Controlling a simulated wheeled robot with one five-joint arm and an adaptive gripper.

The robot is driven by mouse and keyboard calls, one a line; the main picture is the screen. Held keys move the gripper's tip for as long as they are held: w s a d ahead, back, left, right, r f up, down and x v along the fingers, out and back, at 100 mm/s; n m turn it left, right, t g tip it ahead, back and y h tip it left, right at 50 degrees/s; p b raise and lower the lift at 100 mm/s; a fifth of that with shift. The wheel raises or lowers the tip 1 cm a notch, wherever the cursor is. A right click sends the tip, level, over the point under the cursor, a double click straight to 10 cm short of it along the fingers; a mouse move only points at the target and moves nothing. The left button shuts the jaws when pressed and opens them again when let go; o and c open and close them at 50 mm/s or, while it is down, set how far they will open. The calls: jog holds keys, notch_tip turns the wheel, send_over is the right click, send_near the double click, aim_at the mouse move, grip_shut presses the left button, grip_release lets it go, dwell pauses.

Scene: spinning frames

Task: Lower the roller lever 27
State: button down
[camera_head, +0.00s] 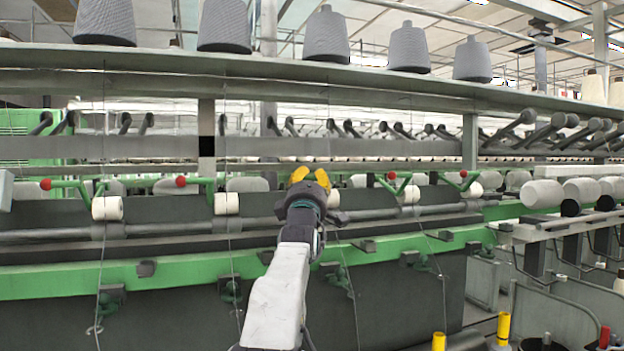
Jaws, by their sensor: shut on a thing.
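My gripper (310,177), with yellow fingertips, is in the middle of the view at the row of green roller levers. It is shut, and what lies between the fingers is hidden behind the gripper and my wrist. By the spacing of the row, a roller lever stands there; its red knob and green arm do not show. A white roller (333,198) shows just right of the gripper. No number is readable on any lever, so I cannot read which one is 27.
Neighbouring levers with red knobs stand left (181,181) and right (391,175), near white rollers (227,204). A green rail (190,267) runs below. Grey yarn cones (325,38) stand on the shelf above. Yellow bobbins (503,328) are at lower right.

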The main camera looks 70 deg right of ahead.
jog(key=shift+w+d+f, duration=0.1)
jog(key=shift+w+f, duration=0.1)
jog(key=shift+f, duration=0.15)
jog(key=c, duration=1.3)
grip_release()
jog(key=shift+w, duration=0.15)
jog(key=shift+c, duration=0.2)
jog(key=shift+o, duration=1.4)
jog(key=shift+r, duration=0.1)
jog(key=shift+s+a, duration=0.2)
jog(key=shift+v, duration=5.9)
